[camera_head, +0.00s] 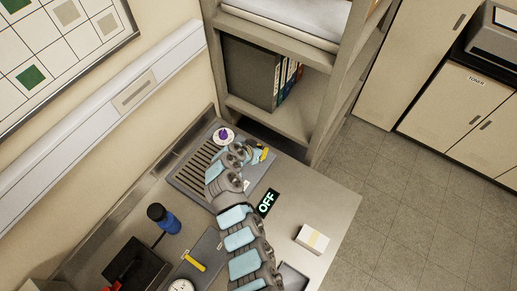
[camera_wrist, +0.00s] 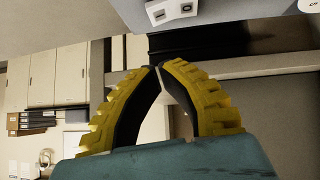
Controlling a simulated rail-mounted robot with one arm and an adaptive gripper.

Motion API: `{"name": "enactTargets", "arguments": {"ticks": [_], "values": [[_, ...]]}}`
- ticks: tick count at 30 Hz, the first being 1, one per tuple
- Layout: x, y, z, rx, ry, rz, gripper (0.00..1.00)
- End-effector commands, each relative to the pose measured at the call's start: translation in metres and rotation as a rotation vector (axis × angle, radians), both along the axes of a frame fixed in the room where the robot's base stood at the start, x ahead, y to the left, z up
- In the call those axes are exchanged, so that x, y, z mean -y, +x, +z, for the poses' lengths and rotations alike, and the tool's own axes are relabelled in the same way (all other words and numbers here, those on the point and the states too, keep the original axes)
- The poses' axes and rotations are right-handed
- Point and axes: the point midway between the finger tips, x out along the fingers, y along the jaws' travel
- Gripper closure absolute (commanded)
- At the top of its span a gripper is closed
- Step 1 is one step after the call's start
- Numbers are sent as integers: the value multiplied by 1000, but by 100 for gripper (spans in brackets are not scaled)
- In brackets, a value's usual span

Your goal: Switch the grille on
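The grille (camera_head: 193,168), a grey slotted plate, lies on the worktop in the head view; my arm hides part of its right side. A dark sign reading OFF (camera_head: 267,203) is right of my arm. My gripper (camera_head: 264,154) is over the grille's far right side; its yellow fingers show small there. In the wrist view the fingertips of my gripper (camera_wrist: 158,67) meet, with nothing seen between them. A grey box edge with two small square switch-like parts (camera_wrist: 172,11) is beyond the tips; I cannot tell whether it belongs to the grille.
A purple item on a white disc (camera_head: 224,135) sits at the grille's far end. A blue bottle (camera_head: 164,219), a yellow-handled tool (camera_head: 194,262), a round dial (camera_head: 181,286) and a pale box (camera_head: 312,239) stand on the worktop. A shelf with binders (camera_head: 284,84) rises behind.

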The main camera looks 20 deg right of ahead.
Motion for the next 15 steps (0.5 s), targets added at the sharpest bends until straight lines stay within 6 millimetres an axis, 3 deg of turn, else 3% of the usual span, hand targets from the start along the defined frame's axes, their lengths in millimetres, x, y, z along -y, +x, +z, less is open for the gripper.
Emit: {"name": "enactTargets", "arguments": {"ticks": [15], "values": [[5,0,-35,0,1,1,100]]}}
